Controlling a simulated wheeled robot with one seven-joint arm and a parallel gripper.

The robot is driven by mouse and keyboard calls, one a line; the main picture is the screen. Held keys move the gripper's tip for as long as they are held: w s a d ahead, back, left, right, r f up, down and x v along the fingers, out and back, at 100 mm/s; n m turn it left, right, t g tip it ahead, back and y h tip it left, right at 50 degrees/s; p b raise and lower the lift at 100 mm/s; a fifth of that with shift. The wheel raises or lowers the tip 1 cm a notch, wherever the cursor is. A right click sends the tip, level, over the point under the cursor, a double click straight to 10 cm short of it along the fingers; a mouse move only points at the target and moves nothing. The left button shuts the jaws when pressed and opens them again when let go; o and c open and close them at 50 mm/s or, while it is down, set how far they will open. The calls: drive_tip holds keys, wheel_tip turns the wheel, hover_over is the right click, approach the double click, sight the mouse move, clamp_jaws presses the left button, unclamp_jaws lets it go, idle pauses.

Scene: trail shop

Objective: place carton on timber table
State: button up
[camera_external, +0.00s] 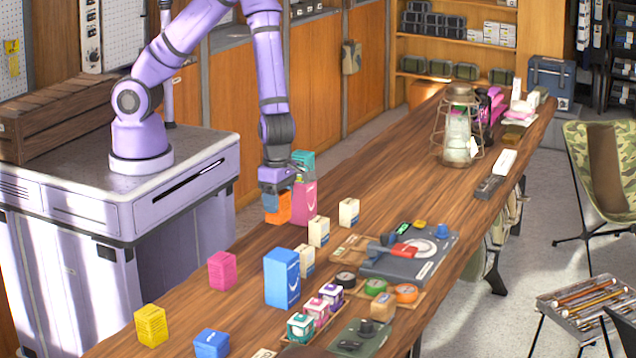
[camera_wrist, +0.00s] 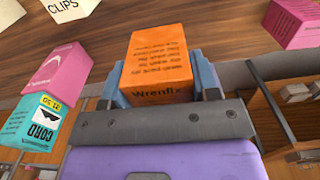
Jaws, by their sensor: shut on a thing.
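An orange carton (camera_external: 279,207) with dark printing is held in my gripper (camera_external: 277,196), at the far-left edge of the timber table (camera_external: 215,277). In the wrist view the orange carton (camera_wrist: 157,66) sits between the two blue fingers of my gripper (camera_wrist: 160,85), which press on its sides. The carton is low over the table top; I cannot tell whether its bottom touches the wood. Part of its upper side is hidden by my gripper in the external view.
A pink carton (camera_external: 305,203) and a teal carton (camera_external: 302,163) stand close beside my gripper. White cartons (camera_external: 349,212) stand to the right. A blue carton (camera_external: 282,277) and a magenta carton (camera_external: 222,271) are nearer the camera. A lantern (camera_external: 460,125) stands farther back.

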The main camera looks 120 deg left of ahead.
wheel_tip(320, 180, up, 19)
drive_tip(key=a+n, duration=0.8)
drive_tip(key=a, duration=1.9)
drive_tip(key=s+a+n, duration=0.3)
drive_tip(key=s+a, duration=0.5)
drive_tip(key=a, duration=0.3)
drive_tip(key=s+a+n, duration=0.3)
drive_tip(key=s+a, duration=0.4)
drive_tip(key=a, duration=0.5)
wheel_tip(320, 180, down, 23)
drive_tip(key=w+a, duration=0.3)
drive_tip(key=w, duration=0.1)
drive_tip(key=w+a+f, duration=0.1)
drive_tip(key=w+a, duration=0.1)
drive_tip(key=w, duration=0.2)
drive_tip(key=w+a, duration=0.3)
drive_tip(key=w, duration=0.2)
drive_tip(key=shift+a+f, duration=0.3)
drive_tip(key=shift+a, duration=0.05)
drive_tip(key=shift+f, duration=1.75)
drive_tip(key=shift+f, duration=0.15)
